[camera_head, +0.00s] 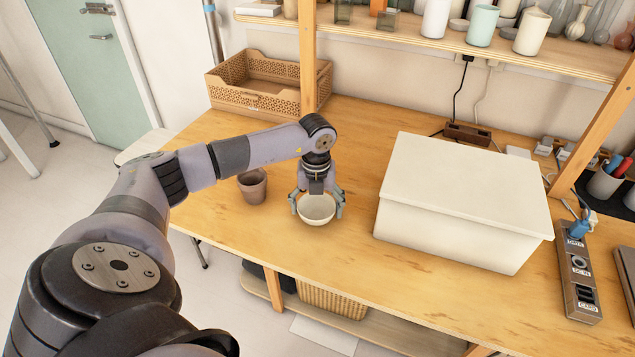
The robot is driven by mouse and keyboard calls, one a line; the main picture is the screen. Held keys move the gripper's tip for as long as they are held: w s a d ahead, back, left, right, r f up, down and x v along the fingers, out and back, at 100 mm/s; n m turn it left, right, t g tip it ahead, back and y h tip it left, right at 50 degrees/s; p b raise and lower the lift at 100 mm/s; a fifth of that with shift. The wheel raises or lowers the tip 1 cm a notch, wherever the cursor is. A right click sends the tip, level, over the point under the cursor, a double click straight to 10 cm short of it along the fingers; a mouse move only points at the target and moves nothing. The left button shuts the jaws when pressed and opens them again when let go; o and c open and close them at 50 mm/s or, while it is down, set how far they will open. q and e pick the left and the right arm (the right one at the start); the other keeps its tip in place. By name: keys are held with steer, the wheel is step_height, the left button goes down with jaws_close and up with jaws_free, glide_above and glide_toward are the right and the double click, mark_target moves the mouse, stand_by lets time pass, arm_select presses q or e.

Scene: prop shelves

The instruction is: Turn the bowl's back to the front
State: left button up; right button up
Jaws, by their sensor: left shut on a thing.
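A small cream bowl (317,211) is on or just above the wooden table (330,255), near its front edge; I cannot tell whether it touches the wood. Its open inside faces up and toward me. My left gripper (317,203) comes down from above and behind the bowl, with one finger at each side of it. The gripper is shut on the bowl. The gripper body hides part of the bowl's far rim. My right gripper is not in view.
A brown cup (252,187) stands just left of the bowl. A large white lidded box (463,200) stands to the right. A wooden crate (255,82) is at the back left. A shelf post (308,60) rises behind the gripper. Bare table lies in front of the box.

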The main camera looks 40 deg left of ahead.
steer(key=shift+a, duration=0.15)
arm_select(q)
steer(key=shift+d+f, duration=0.1)
steer(key=o, duration=1.2)
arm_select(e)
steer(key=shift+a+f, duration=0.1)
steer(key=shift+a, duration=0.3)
arm_select(q)
step_height(320, 180, up, 12)
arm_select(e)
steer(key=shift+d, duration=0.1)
